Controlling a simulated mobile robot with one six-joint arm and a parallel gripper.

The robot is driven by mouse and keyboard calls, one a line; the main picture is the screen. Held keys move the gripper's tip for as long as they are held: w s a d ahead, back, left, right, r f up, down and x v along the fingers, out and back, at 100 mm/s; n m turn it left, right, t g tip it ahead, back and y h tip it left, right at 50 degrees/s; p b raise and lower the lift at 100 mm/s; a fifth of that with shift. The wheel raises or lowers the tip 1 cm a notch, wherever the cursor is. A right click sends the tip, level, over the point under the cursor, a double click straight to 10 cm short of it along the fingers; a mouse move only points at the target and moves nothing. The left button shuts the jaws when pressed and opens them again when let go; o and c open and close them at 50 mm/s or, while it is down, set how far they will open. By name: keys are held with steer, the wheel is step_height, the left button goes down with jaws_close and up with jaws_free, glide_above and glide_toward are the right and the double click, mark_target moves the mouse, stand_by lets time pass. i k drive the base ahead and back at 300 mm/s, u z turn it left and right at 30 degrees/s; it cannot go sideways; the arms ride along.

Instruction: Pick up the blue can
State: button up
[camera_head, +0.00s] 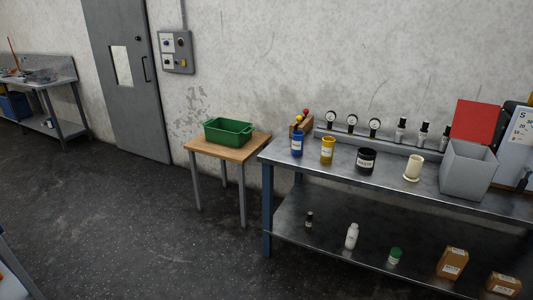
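The blue can (297,145) stands upright near the left end of the metal workbench top (335,168). It has a pale label on its front. A yellow can (328,150) stands just to its right, apart from it. A small wooden holder (306,123) with red and yellow knobs is right behind the blue can. My gripper is not in this view, so I cannot see whether it is open or shut.
A black can (366,160), a cream cup (413,167) and a grey bin (467,170) stand further right. Gauges line the back. A green crate (229,131) sits on a small wooden table (250,144) at left. The floor (150,220) in front is clear.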

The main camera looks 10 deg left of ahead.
mark_target(298, 143)
steer(key=u, duration=0.15)
steer(key=k, duration=0.7)
steer(key=u, duration=0.75)
steer(key=i, duration=0.9)
steer(key=u, duration=0.45)
steer(key=i, duration=1.4)
steer(key=z, duration=0.1)
